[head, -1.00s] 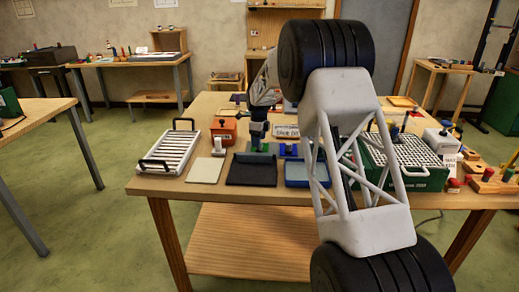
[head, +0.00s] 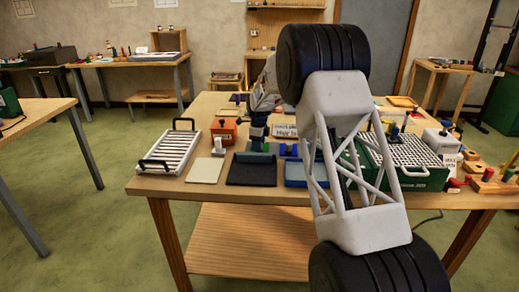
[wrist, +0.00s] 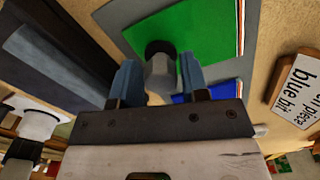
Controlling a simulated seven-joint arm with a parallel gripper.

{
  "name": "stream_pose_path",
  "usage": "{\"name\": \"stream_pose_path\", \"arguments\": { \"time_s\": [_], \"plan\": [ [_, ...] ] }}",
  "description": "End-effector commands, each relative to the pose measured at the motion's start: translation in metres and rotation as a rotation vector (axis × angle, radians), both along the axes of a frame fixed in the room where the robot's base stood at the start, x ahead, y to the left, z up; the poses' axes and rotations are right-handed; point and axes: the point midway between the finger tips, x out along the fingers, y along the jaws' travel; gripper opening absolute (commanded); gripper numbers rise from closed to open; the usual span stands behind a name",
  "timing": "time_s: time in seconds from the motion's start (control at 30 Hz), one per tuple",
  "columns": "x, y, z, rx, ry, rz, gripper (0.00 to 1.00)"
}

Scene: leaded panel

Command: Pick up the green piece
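The green piece (wrist: 205,28) is a flat bright sheet on a grey surface in the wrist view. A dark round shape and a grey knob-like part (wrist: 160,72) stand at its near edge. My gripper (wrist: 160,68) has its two blue-padded fingers on either side of this knob. Whether the pads press on it is not clear. A blue piece (wrist: 190,97) shows partly behind the right finger. In the head view my gripper (head: 256,146) is low behind the dark tray, and the green piece is hidden there.
A dark tray (head: 252,174) lies in front of my gripper, with a pale square plate (head: 205,171) to its left and a blue-rimmed tray (head: 300,180) to its right. A ribbed white rack (head: 172,152) and a perforated green box (head: 420,178) flank them. A lettered sign (wrist: 301,92) stands nearby.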

Motion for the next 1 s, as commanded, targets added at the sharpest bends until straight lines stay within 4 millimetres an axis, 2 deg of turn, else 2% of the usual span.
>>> {"name": "stream_pose_path", "arguments": {
  "time_s": [0.03,0.17,0.2,0.47,0.63,0.77,1.0],
  "plan": [
    [0.000,0.000,0.000,0.000,0.000,0.000,0.34],
    [0.000,0.000,0.000,0.000,0.000,0.000,0.14],
    [0.000,0.000,0.000,0.000,0.000,0.000,0.12],
    [0.000,0.000,0.002,0.000,-0.001,0.000,0.12],
    [0.000,0.000,0.011,0.000,-0.002,0.000,0.12],
    [0.000,0.000,0.024,0.000,-0.002,0.000,0.12],
    [0.000,0.000,0.060,0.000,-0.002,0.000,0.12]
  ]
}}
